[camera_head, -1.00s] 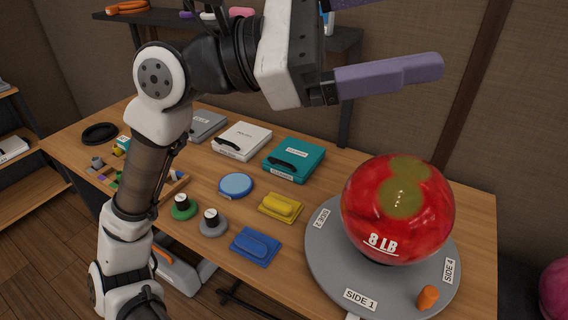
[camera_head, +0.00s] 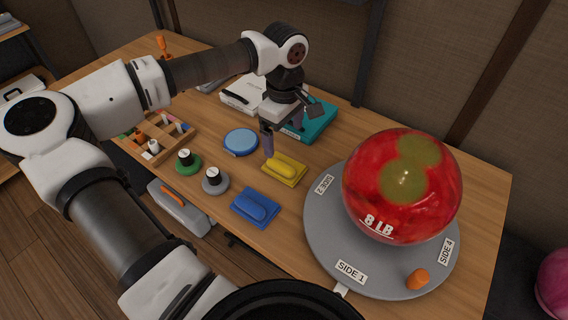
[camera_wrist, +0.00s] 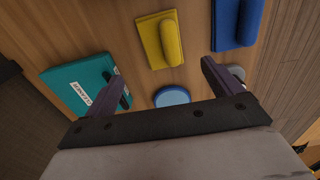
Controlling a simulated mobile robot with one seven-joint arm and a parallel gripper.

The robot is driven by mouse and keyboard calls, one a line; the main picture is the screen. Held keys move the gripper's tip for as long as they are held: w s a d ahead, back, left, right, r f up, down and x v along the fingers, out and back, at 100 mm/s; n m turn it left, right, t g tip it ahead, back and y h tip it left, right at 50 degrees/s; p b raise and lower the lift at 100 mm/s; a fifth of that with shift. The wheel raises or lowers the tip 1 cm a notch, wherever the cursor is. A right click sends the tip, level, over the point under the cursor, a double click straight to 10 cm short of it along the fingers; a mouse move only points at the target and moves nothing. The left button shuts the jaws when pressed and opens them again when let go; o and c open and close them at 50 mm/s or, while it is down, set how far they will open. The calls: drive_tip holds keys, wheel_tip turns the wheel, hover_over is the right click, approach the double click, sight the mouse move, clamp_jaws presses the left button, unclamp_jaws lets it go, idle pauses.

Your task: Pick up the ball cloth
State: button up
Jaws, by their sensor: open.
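No cloth is clearly labelled; two flat pads with rounded raised grips lie on the wooden table. The yellow pad (camera_head: 291,176) lies just below my gripper in the head view, and the blue pad (camera_head: 243,212) is nearer the front edge. In the wrist view the yellow pad (camera_wrist: 148,42) is ahead, between the lines of the fingers, and the blue pad (camera_wrist: 226,30) is at upper right. My gripper (camera_head: 275,150) is open and empty, pointing down above the table by the yellow pad; its two purple fingers (camera_wrist: 163,76) are spread. One finger is mostly hidden in the head view.
A large red ball (camera_head: 400,205) sits on a grey turntable (camera_head: 325,240) at right, with an orange knob (camera_head: 418,278). A round blue disc (camera_head: 240,141), a teal box (camera_head: 322,123), a white box (camera_head: 236,95) and green (camera_head: 187,163) and grey (camera_head: 215,182) knobbed discs stand nearby.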

sight(285, 161)
wheel_tip(285, 161, down, 4)
drive_tip(key=shift+r, duration=0.15)
drive_tip(key=shift+s+d+f+p, duration=0.15)
drive_tip(key=shift+f+p, duration=0.45)
drive_tip(key=shift+f, duration=0.8)
drive_tip(key=shift+s+a+f+p, duration=0.15)
drive_tip(key=shift+f+p, duration=0.4)
drive_tip(key=shift+f, duration=0.85)
drive_tip(key=c, duration=1.1)
drive_tip(key=shift+o, duration=0.2)
drive_tip(key=shift+r, duration=0.15)
wheel_tip(285, 161, up, 20)
drive_tip(key=b, duration=0.3)
